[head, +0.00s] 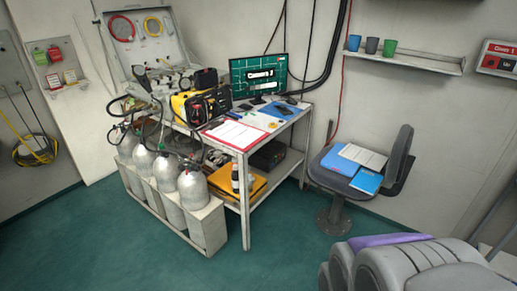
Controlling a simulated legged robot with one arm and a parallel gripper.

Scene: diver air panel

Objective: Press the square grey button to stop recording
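A monitor (258,75) on the workbench shows a green screen with a white text label, too small to read surely. At the right edge, a red and white control box (497,58) is mounted on the wall, partly cut off by the picture edge. My gripper is not in view.
The workbench (240,140) carries a yellow-black device (200,107) and papers. Grey cylinders (192,186) stand in front of it. A chair (340,178) holds papers. A shelf (405,62) with three cups is above. Grey rounded shapes (395,268) fill the lower right. Green floor is clear centrally.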

